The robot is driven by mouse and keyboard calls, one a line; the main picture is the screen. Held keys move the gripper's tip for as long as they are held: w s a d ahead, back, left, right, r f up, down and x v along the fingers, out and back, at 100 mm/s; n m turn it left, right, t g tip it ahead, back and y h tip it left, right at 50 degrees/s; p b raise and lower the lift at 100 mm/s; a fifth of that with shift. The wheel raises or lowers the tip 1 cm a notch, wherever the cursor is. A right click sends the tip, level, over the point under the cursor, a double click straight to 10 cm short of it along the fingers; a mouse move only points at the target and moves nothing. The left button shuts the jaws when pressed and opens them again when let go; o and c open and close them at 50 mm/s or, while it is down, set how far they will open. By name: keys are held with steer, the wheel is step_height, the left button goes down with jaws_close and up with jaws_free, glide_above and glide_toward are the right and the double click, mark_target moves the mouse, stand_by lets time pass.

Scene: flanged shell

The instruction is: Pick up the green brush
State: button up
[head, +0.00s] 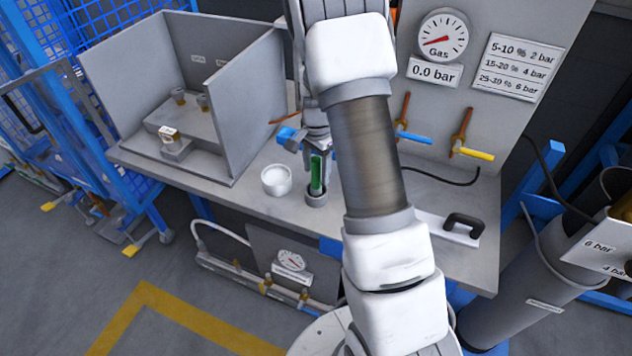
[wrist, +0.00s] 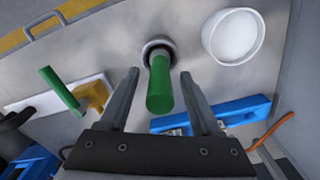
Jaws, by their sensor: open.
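The green brush (head: 317,173) stands upright in a small grey cup (head: 316,199) on the bench, with only its green handle clearly visible. In the wrist view the handle (wrist: 160,88) points toward the camera from the round cup (wrist: 158,44). My gripper (head: 318,158) is just above the cup, at the upper part of the handle. In the wrist view my gripper (wrist: 160,76) is open, with one finger on each side of the handle and visible gaps between. The brush's lower end is hidden in the cup.
A white bowl (head: 276,181) stands just left of the cup. A grey partition (head: 243,110) rises further left. A blue object (wrist: 215,115) lies near my gripper. Valves and a gauge (head: 443,37) are behind.

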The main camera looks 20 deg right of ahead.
steer(key=shift+f, duration=0.8)
jaws_close()
steer(key=shift+r, duration=0.1)
steer(key=shift+r, duration=0.55)
step_height(320, 180, up, 2)
steer(key=shift+r, duration=0.25)
steer(key=s+d+r+b, duration=0.1)
steer(key=s+d+r, duration=0.2)
steer(key=d+r, duration=0.4)
steer(key=d, duration=0.4)
steer(key=shift+s+r, duration=0.15)
steer(key=shift+s, duration=0.05)
steer(key=shift+s, duration=0.1)
